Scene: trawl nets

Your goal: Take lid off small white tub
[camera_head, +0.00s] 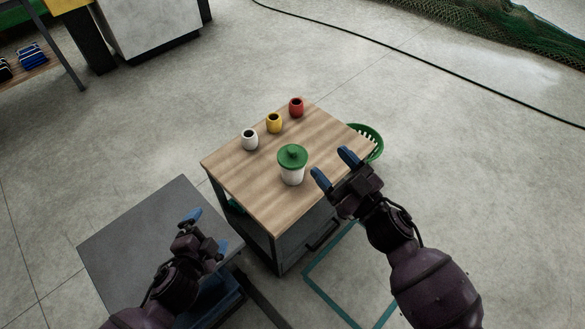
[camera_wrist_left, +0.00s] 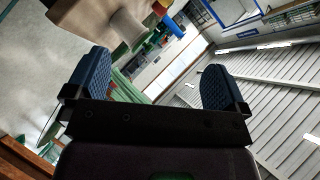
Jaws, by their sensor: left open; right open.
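A small white tub (camera_head: 292,176) stands upright on the wooden top of a cabinet. Its green lid (camera_head: 292,156), with a knob on top, sits on it. My right gripper (camera_head: 334,166) is open and empty, just right of the tub and apart from it. My left gripper (camera_head: 207,232) is open and empty, lower left, over the grey surface beside the cabinet. In the left wrist view my left gripper's blue fingers (camera_wrist_left: 155,85) are spread wide with nothing between them.
White (camera_head: 250,139), yellow (camera_head: 274,122) and red (camera_head: 296,107) cups stand along the back left of the wooden top (camera_head: 245,190). A green basket (camera_head: 376,143) is at its right edge. A grey table (camera_head: 130,235) stands at the lower left. The wood's front left is clear.

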